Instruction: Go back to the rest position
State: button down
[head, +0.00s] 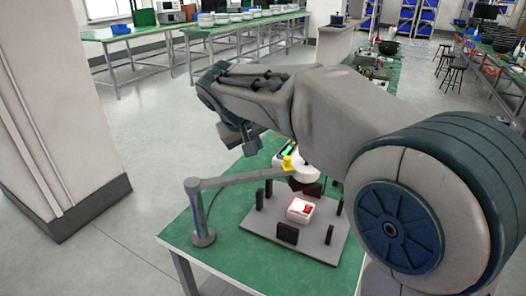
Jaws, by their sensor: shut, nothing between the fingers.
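My arm reaches from the lower right across the middle of the head view and bends down at its far left end. My gripper (247,148) hangs there, small and dark, above the far left part of the green table (180,232). It is shut, with nothing seen in it. My arm hides the table's right side.
Black blocks (288,233) stand around the white box. A white pillar (60,110) stands at left. Open floor lies between it and the table. Green benches (125,33) are behind.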

jog(key=s+d+f+m+g, duration=0.2)
jog(key=s+d+f, duration=0.1)
jog(key=s+d, duration=0.75)
jog(key=s+d+f+m+y, duration=0.1)
jog(key=s+d+f, duration=0.3)
jog(key=s, duration=0.2)
jog(key=s+d+f+m+g+y, duration=0.1)
jog(key=s+d+f, duration=0.4)
jog(key=s, duration=0.2)
jog(key=shift+d+f+m+y+p, duration=0.2)
jog(key=shift+d+m+y+p, duration=0.05)
jog(key=shift+m+y+p, duration=0.05)
jog(key=shift+s, duration=0.1)
